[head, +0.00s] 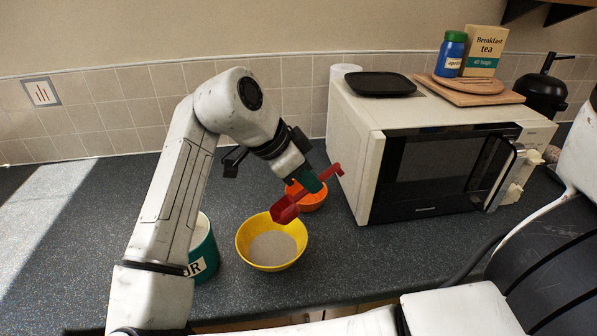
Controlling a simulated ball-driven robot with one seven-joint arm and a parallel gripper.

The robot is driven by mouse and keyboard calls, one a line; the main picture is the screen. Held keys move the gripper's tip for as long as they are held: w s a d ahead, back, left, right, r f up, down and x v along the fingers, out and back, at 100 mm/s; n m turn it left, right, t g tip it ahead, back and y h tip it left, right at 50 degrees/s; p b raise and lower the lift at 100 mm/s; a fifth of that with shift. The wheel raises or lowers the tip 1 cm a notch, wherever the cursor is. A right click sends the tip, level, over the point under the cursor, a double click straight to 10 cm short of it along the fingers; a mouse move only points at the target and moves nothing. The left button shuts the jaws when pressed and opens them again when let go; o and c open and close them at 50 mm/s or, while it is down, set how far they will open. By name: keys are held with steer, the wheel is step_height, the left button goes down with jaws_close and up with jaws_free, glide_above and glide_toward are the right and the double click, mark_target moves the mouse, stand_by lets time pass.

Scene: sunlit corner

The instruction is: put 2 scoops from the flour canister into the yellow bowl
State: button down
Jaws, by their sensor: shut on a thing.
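The yellow bowl (243,246) stands on the dark counter, with a pale grey layer covering its inside bottom. The teal flour canister (208,247) stands left of it; my arm hides its left part and much of its label. My gripper (314,183) is shut on the handle of a red scoop (287,210). The scoop is above the yellow bowl's back right rim, with its cup toward the left and its handle rising to the right. I cannot tell whether the scoop holds flour.
An orange bowl (313,202) stands behind the yellow bowl, partly hidden by the scoop and gripper. A microwave (375,190) stands close on the right, with a black tray (380,84) and boards on top. The counter's left side is clear. The front edge is near the canister.

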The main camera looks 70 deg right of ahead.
mark_target(324, 179)
steer(key=t+y, duration=0.1)
steer(key=s+d+f+t+y, duration=0.1)
steer(key=shift+d+f+t, duration=0.1)
steer(key=shift+f+t, duration=0.1)
steer(key=shift+t, duration=0.1)
steer(key=shift+s+d+f+t+y+b, duration=0.15)
steer(key=shift+s+d+f+t+y, duration=0.2)
steer(key=shift+t+y, duration=0.35)
steer(key=shift+s+d+f+t+y+b, duration=0.15)
steer(key=shift+s+f+t+y, duration=0.2)
steer(key=shift+f+t+y, duration=0.3)
steer(key=shift+r, duration=0.1)
